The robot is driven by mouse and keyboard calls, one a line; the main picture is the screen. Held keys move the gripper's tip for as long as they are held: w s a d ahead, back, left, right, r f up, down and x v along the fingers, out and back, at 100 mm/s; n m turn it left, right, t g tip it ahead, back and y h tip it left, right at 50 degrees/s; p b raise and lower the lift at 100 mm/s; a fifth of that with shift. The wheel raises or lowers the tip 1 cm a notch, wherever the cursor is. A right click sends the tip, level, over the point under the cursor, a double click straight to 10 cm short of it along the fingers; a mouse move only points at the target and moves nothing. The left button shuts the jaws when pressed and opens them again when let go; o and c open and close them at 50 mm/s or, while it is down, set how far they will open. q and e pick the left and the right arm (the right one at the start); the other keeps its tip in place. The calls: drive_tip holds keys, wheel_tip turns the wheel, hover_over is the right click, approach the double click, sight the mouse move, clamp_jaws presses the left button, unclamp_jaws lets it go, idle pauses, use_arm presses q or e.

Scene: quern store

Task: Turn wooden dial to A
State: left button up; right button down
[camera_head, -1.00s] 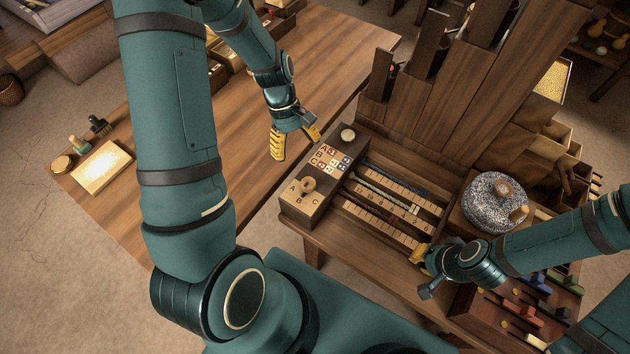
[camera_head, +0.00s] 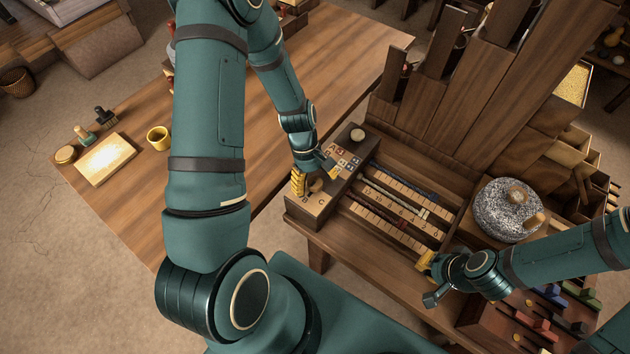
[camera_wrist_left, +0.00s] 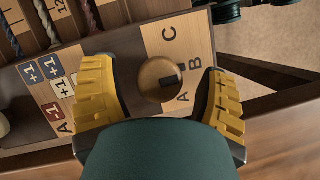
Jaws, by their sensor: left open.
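The wooden dial (camera_wrist_left: 160,79) is a round knob with a dark pointer mark, on a pale panel (camera_wrist_left: 198,46) lettered A, B and C. In the left wrist view the mark points toward the letters, nearest B. My left gripper (camera_wrist_left: 158,92) is open, its yellow fingers on either side of the dial with gaps visible. In the head view the left gripper (camera_head: 314,181) is over the panel, and the dial (camera_head: 316,186) is partly hidden by it. My right gripper (camera_head: 427,262) is at the front of the wooden bench; its fingers are too small to judge.
Small tiles (camera_head: 347,160) marked with signs and letters lie behind the dial. Numbered rails with sliders (camera_head: 396,205) are to its right. A speckled quern stone (camera_head: 506,210) stands farther right.

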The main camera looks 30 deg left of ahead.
use_arm(q)
drive_tip(key=c, duration=1.2)
drive_tip(key=shift+m, duration=0.4)
drive_tip(key=shift+s+m+g+y+p, duration=0.1)
drive_tip(key=shift+m+g+y+p, duration=0.2)
drive_tip(key=shift+m+g+p, duration=0.55)
drive_tip(key=m, duration=0.3)
drive_tip(key=shift+d+y, duration=0.1)
drive_tip(key=shift+y, duration=0.3)
drive_tip(key=m+y, duration=0.1)
drive_tip(key=m, duration=0.2)
drive_tip(key=m+g+y, duration=0.1)
drive_tip(key=m, duration=0.2)
drive_tip(key=shift+p, duration=0.35)
drive_tip(key=shift+m, duration=0.25)
